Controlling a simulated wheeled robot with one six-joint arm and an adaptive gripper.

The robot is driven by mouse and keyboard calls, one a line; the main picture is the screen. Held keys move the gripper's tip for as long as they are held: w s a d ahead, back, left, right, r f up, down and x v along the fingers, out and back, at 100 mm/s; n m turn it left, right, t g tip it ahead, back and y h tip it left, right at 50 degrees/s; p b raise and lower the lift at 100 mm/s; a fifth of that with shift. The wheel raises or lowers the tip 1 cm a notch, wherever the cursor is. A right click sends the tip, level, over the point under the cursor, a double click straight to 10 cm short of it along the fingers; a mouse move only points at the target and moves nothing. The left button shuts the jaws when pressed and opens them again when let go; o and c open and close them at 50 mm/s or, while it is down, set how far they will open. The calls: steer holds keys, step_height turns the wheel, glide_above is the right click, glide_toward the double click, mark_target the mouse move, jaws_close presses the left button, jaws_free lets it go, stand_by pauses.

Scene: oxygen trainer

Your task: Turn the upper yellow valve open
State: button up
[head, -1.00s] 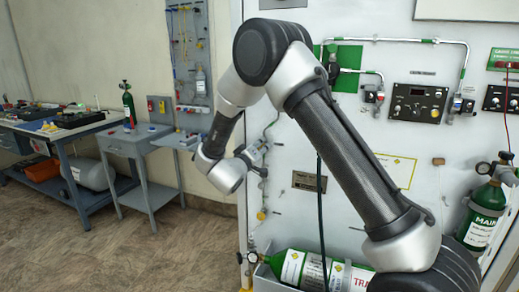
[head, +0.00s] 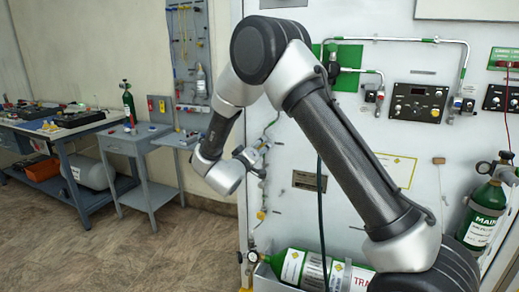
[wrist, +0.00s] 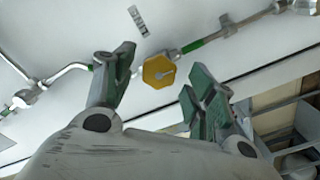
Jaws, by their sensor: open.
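A yellow hexagonal valve knob (wrist: 158,71) sits on a thin pipe with green bands along the white panel in the wrist view. My gripper (wrist: 160,82) is open, its green-padded fingers on either side of the knob in the picture, with nothing between them. I cannot tell whether the fingertips reach its depth. In the head view my gripper (head: 259,156) is at the panel's left part, over the upper pipe run. A yellow knob (head: 261,215) shows lower on that pipe. The valve at my gripper is not clearly visible there.
A green cylinder (head: 292,268) lies below my arm. A black gauge panel (head: 418,103) and an upright green cylinder (head: 484,212) are at the right. A grey stand (head: 145,160) and workbench (head: 68,150) are at the left. The floor before them is clear.

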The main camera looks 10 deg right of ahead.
steer(key=v, duration=1)
steer(key=shift+s+a, duration=0.2)
steer(key=shift+s, duration=0.15)
steer(key=shift+f, duration=0.1)
steer(key=s+a+f+n+g+y, duration=0.15)
steer(key=a+f+g+y, duration=0.35)
steer(key=a+f+y, duration=0.7)
steer(key=s+d+r+g+y, duration=0.1)
steer(key=s+d+r+g, duration=0.2)
steer(key=s, duration=0.3)
steer(key=s+d+r+g+y, duration=0.2)
steer(key=s+d+r+g, duration=0.1)
steer(key=s, duration=0.3)
steer(key=s+d+r+m+h, duration=0.1)
steer(key=s+d+r, duration=0.4)
steer(key=d, duration=0.4)
steer(key=s+d+r+m+h, duration=0.1)
steer(key=s+d+r+h, duration=0.1)
steer(key=s+d+r, duration=0.3)
steer(key=s+d+r+m+h, duration=0.1)
steer(key=s+d+r, duration=0.5)
steer(key=d, duration=0.8)
steer(key=s, duration=0.3)
steer(key=shift+s+d+t, duration=0.35)
steer(key=shift+s+t, duration=0.05)
